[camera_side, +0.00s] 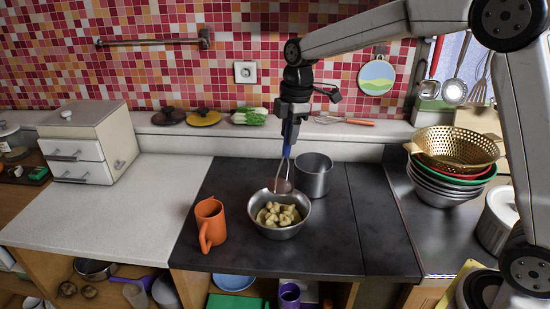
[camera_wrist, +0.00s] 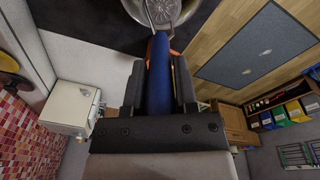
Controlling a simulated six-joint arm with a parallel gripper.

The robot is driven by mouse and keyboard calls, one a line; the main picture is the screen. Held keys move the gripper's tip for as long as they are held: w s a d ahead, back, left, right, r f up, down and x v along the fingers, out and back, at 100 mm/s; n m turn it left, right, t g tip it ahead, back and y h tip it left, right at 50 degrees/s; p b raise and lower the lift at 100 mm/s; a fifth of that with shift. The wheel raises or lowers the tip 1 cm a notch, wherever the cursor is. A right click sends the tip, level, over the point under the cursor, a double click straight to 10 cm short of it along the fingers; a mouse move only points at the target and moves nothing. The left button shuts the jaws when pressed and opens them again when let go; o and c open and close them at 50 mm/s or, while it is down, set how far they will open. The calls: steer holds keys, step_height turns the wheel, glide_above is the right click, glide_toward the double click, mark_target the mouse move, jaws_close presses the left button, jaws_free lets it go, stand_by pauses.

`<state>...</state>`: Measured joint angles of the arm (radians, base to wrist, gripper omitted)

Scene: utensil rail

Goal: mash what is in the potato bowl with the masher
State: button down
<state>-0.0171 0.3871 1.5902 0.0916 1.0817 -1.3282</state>
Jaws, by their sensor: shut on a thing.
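A metal bowl (camera_side: 281,230) holds several pale yellow potato pieces (camera_side: 278,214) on the dark countertop. My gripper (camera_side: 290,125) is above the bowl and shut on the masher's blue handle, which also shows between the fingers of my gripper (camera_wrist: 160,88) in the wrist view. The masher (camera_side: 286,165) hangs roughly upright, its round metal head at the back rim of the bowl, next to the potatoes. In the wrist view the perforated head of the masher (camera_wrist: 165,10) overlaps the bowl (camera_wrist: 133,8) at the top edge. Whether the head touches the potatoes or rim I cannot tell.
An orange mug (camera_side: 210,224) stands left of the bowl. A grey metal pot (camera_side: 313,175) stands close behind it to the right. A gold colander (camera_side: 454,150) sits on stacked bowls at the right. The white counter (camera_side: 120,215) at left is mostly clear.

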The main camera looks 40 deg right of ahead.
mark_target(289, 155)
steer(key=shift+w+a+r, duration=0.1)
steer(key=shift+w, duration=0.05)
steer(key=shift+f, duration=0.2)
steer(key=shift+s+d+f, duration=0.1)
steer(key=shift+f, duration=1.1)
steer(key=shift+s+d+f, duration=0.1)
steer(key=shift+f, duration=1.05)
steer(key=shift+w+a+f, duration=0.15)
steer(key=shift+f, duration=1.5)
steer(key=shift+d, duration=0.9)
steer(key=shift+f, duration=1.5)
